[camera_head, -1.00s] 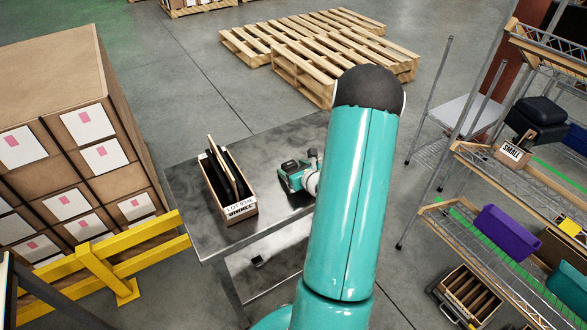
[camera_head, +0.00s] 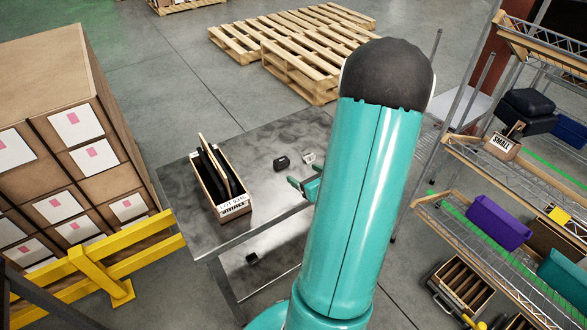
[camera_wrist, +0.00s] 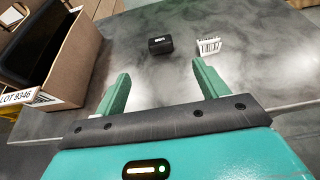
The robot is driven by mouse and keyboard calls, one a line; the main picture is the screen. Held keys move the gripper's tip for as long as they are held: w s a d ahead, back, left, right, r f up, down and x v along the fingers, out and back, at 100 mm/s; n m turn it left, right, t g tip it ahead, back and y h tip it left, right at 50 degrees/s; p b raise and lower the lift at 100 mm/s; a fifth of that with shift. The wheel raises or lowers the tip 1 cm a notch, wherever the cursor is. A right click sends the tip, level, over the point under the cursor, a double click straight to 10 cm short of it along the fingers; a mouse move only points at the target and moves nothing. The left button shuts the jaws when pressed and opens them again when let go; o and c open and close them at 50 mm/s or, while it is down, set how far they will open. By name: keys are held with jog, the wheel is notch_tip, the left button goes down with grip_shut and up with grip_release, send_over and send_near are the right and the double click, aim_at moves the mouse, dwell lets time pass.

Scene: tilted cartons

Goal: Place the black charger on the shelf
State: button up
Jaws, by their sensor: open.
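A small black block, apparently the black charger (camera_head: 281,163), lies on the grey metal table (camera_head: 265,140). In the wrist view the charger (camera_wrist: 160,44) sits beyond my open fingers with pale lettering on its face. My gripper (camera_head: 297,188) is at the table's right part, nearer the front edge than the charger, and is partly hidden by my arm. In the wrist view my gripper (camera_wrist: 158,76) is open, with nothing between its fingers. The wire shelf (camera_head: 515,183) stands at the right with several levels.
A small white slotted item (camera_wrist: 208,45) lies right of the charger. A carton with dark contents (camera_head: 233,209) stands on the table's left. The shelf bears a purple bin (camera_head: 498,222) and a small labelled box (camera_head: 503,146). A yellow rail (camera_head: 120,262) stands left.

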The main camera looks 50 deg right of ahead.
aim_at(284, 162)
jog(key=shift+s+r, duration=0.15)
jog(key=x, duration=1.3)
jog(key=shift+w, duration=0.35)
jog(key=c, duration=1.2)
jog(key=shift+o, duration=0.2)
